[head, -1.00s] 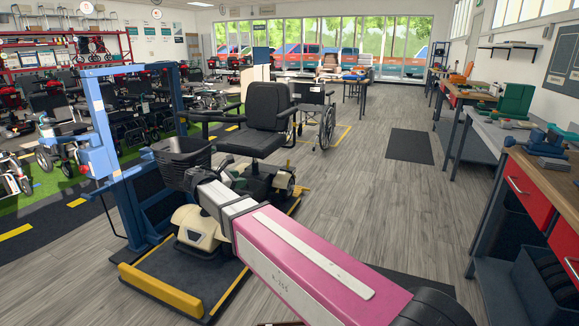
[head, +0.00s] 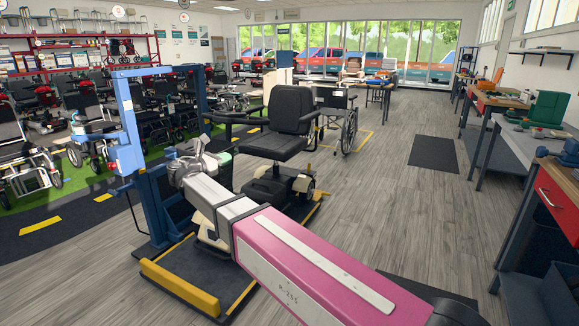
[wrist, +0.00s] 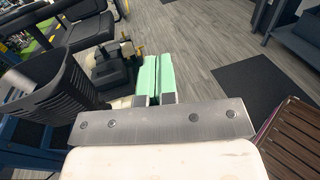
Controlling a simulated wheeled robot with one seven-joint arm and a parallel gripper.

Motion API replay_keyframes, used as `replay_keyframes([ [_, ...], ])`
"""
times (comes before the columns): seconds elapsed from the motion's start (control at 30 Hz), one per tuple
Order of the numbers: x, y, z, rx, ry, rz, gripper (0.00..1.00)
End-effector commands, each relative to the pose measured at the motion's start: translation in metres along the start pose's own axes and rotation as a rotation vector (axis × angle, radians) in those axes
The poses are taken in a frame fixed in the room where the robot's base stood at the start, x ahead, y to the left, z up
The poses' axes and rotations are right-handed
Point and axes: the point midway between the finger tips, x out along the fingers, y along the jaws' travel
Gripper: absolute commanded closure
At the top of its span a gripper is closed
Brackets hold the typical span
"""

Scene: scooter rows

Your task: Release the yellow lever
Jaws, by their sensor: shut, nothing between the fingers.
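The scooter's black seat (head: 290,112) stands on a blue-framed lift platform in the head view. A small yellow piece (head: 318,195) shows low at the scooter's rear; I cannot tell whether it is the lever. A yellowish spot (wrist: 139,49) beside the scooter's dark rear body (wrist: 112,68) shows in the wrist view, also unclear. My gripper (wrist: 158,72) has mint-green fingers, shut together and empty, in front of the scooter body and apart from it. In the head view my gripper (head: 222,160) is partly hidden by my wrist, left of the seat.
The scooter's black basket (wrist: 45,88) is close on the left of my gripper. The blue lift post (head: 130,150) and a yellow platform edge bar (head: 180,289) stand nearby. Workbenches (head: 510,140) line the right.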

Motion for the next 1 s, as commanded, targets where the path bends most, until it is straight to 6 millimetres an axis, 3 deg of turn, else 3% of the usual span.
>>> replay_keyframes([
  [0.17,0.051,-0.040,-0.047,0.126,0.136,-0.063,1.00],
  [0.3,0.103,-0.093,-0.105,0.314,0.302,-0.176,1.00],
  [0.5,0.155,-0.174,-0.182,0.622,0.510,-0.406,1.00],
  [0.7,0.182,-0.256,-0.247,0.952,0.657,-0.710,1.00],
  [1.0,0.183,-0.364,-0.317,1.455,0.735,-1.275,1.00],
])
